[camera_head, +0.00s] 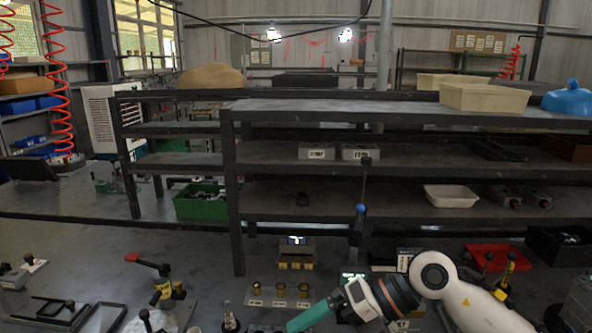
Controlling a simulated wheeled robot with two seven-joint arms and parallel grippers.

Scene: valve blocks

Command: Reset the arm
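My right arm (435,272) comes in from the lower right, bends at a white joint and points down and left. Its teal end part (310,316) is low in the middle of the view, over the front of the work surface. I cannot make out separate fingertips, so whether the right gripper is open or shut does not show. My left arm and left gripper are not in view. No valve block is seen clearly held.
A dark metal shelf (232,190) stands ahead, with grey blocks (318,151) and a white tray (451,196). A block with brass-coloured parts (280,296), a red-handled fixture (150,265) and a red tray (499,257) are near the arm. Bare surface shows at left.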

